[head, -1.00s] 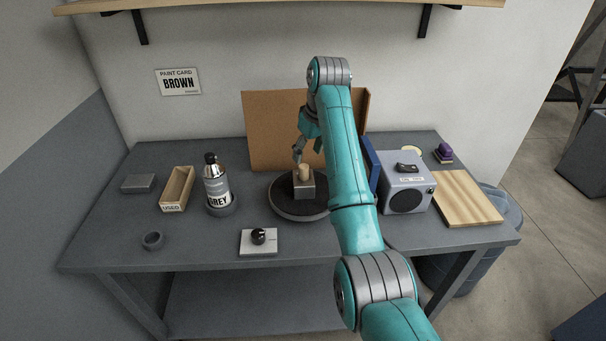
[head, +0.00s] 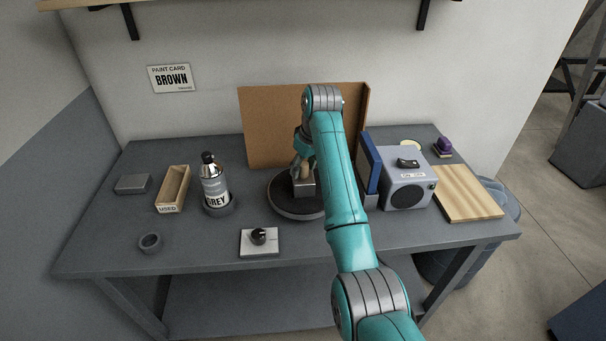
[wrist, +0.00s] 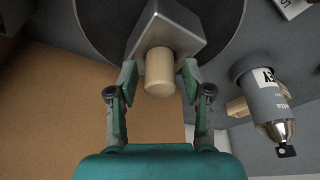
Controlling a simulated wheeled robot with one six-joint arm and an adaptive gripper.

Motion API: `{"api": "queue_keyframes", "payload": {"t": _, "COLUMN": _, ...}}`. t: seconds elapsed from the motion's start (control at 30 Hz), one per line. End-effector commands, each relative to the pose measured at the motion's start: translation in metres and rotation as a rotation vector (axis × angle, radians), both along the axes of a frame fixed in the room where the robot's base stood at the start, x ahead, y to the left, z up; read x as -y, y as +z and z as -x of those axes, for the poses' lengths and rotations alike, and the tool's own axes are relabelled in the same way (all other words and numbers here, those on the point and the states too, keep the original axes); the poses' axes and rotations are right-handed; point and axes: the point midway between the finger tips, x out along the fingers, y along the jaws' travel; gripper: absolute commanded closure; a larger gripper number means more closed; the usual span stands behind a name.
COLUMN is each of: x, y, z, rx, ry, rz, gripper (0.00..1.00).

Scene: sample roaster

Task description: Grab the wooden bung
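The wooden bung (head: 306,171) is a pale tan cylinder on top of a grey metal block (head: 304,188). The block sits on a dark round turntable (head: 283,207). In the wrist view the bung (wrist: 160,72) stands out from the block (wrist: 165,35), between the tips of my gripper (wrist: 159,78). The fingers are open, one on each side, with a small gap to the bung on both sides. In the head view my gripper (head: 300,157) is at the bung, and my arm partly covers the turntable.
A cardboard backdrop (head: 272,120) stands close behind the turntable. The spray can labelled GREY (head: 215,190) is to the left, with a USED tray (head: 173,187) beyond. A blue binder (head: 371,165) and grey box (head: 405,180) stand right. A knob plate (head: 259,243) lies in front.

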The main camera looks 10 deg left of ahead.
Motion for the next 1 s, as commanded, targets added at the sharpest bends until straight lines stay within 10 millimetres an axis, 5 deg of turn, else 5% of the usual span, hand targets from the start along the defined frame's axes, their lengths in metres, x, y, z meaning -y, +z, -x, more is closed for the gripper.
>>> {"api": "queue_keyframes", "payload": {"t": 0.03, "x": 0.0, "y": 0.0, "z": 0.0, "rx": 0.0, "ry": 0.0, "rz": 0.0, "gripper": 0.7}}
{"api": "queue_keyframes", "payload": {"t": 0.17, "x": 0.0, "y": 0.0, "z": 0.0, "rx": 0.0, "ry": 0.0, "rz": 0.0, "gripper": 0.99}}
{"api": "queue_keyframes", "payload": {"t": 0.67, "x": -0.001, "y": 0.01, "z": -0.001, "rx": 0.001, "ry": -0.001, "rz": 0.0, "gripper": 1.0}}
{"api": "queue_keyframes", "payload": {"t": 1.0, "x": -0.004, "y": 0.065, "z": -0.005, "rx": 0.003, "ry": -0.005, "rz": -0.001, "gripper": 1.0}}
